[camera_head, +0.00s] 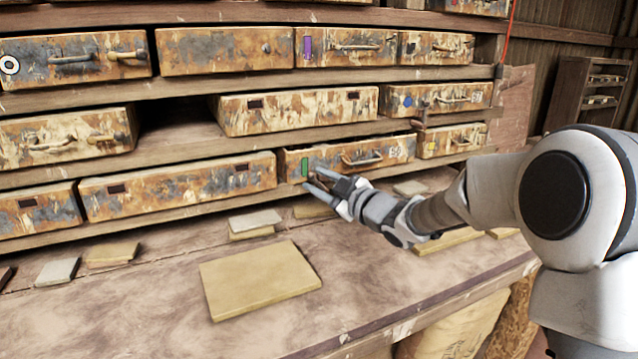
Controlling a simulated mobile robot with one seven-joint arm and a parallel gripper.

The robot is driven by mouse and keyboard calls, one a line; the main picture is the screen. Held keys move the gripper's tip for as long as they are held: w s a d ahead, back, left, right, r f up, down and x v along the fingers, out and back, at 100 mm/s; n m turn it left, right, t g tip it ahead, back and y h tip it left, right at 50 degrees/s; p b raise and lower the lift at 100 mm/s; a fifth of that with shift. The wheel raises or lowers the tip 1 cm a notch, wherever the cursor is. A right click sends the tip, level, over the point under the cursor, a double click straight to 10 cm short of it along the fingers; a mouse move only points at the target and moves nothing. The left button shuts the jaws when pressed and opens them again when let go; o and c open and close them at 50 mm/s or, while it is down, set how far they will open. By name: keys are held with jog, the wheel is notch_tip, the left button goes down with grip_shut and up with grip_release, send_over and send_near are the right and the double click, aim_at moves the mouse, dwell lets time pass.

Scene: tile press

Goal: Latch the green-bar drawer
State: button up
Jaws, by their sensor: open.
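The green-bar drawer (400,149) is in the bottom row of the wooden rack, right of the middle. It is a rusty, worn front with a green bar (305,167) at its left end, a curved handle (362,158) and a number label at its right. Its front stands a little forward of the shelf edge. My gripper (312,184) is open, its fingers pointing left in front of the lower left part of this drawer, just below the green bar. I cannot tell whether the fingers touch the front. No latch shows clearly; the gripper covers part of the drawer's lower edge.
Other rusty drawers fill the rack, including a purple-bar drawer (345,48) and a blue-dot drawer (450,97). A wide drawer (180,185) adjoins on the left. A tan tile (260,279) and several smaller tiles lie on the bench (150,318). The front left bench is clear.

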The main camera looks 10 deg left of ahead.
grip_shut()
dwell(0.5)
jog(key=shift+w+d+r+m+t+y+p, duration=0.15)
jog(key=shift+w+d+m+t+p, duration=0.2)
jog(key=shift+m, duration=1)
jog(key=shift+w+d+r+m+t+y+p, duration=0.1)
jog(key=shift+w+d+m+t+p, duration=0.3)
jog(key=shift+m, duration=0.9)
jog(key=shift+w+d+r+m+t+y+p, duration=0.15)
jog(key=shift+d+m+p, duration=0.3)
jog(key=shift+m, duration=0.9)
jog(key=shift+w+f, duration=0.1)
grip_release()
